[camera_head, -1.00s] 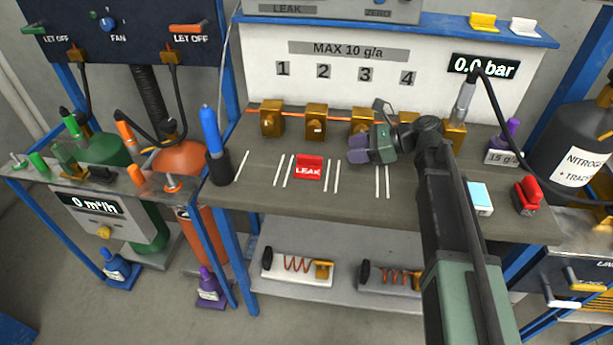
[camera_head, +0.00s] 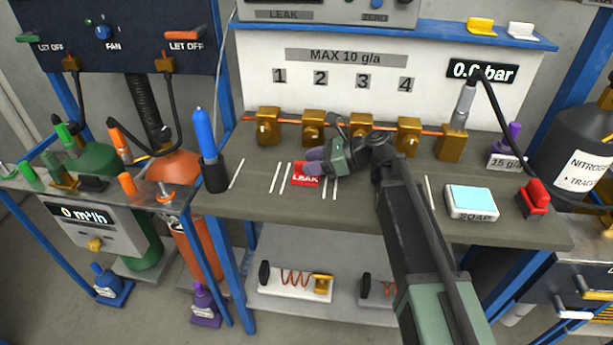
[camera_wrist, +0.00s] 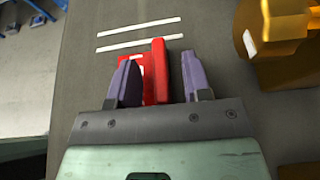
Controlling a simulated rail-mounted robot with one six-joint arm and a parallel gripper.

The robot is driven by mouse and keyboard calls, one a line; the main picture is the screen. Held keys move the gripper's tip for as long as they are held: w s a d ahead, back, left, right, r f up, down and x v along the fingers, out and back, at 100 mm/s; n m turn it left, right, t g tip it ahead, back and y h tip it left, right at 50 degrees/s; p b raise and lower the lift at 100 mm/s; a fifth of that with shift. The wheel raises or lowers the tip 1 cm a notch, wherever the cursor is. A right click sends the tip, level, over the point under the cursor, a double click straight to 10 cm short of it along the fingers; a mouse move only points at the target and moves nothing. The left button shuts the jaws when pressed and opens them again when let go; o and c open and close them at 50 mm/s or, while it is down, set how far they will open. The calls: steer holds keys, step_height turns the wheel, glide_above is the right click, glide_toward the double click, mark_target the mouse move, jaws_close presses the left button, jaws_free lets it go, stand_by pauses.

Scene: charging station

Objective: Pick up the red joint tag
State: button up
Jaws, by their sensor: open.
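The red joint tag (camera_head: 306,181) with white LEAK lettering lies on the grey bench top, between white painted lines. In the wrist view the red tag (camera_wrist: 158,72) shows a raised red ridge between my two purple fingers, with its flatter labelled part partly behind the left finger. My gripper (camera_head: 316,160) is open and sits over the tag's back edge in the head view, hiding part of it. In the wrist view my gripper (camera_wrist: 158,80) has its fingers on either side of the ridge, with a gap at the right finger. Contact at the left finger cannot be told.
Several brass joints (camera_head: 313,133) stand on a copper pipe behind the tag. A blue marker in a black holder (camera_head: 214,170) stands to the left. A soap box (camera_head: 471,203) and a red-topped item (camera_head: 534,199) are to the right.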

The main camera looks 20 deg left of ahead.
steer(key=shift+c, duration=0.2)
jaws_close()
steer(key=shift+r, duration=0.1)
step_height(320, 180, up, 20)
steer(key=p, duration=2)
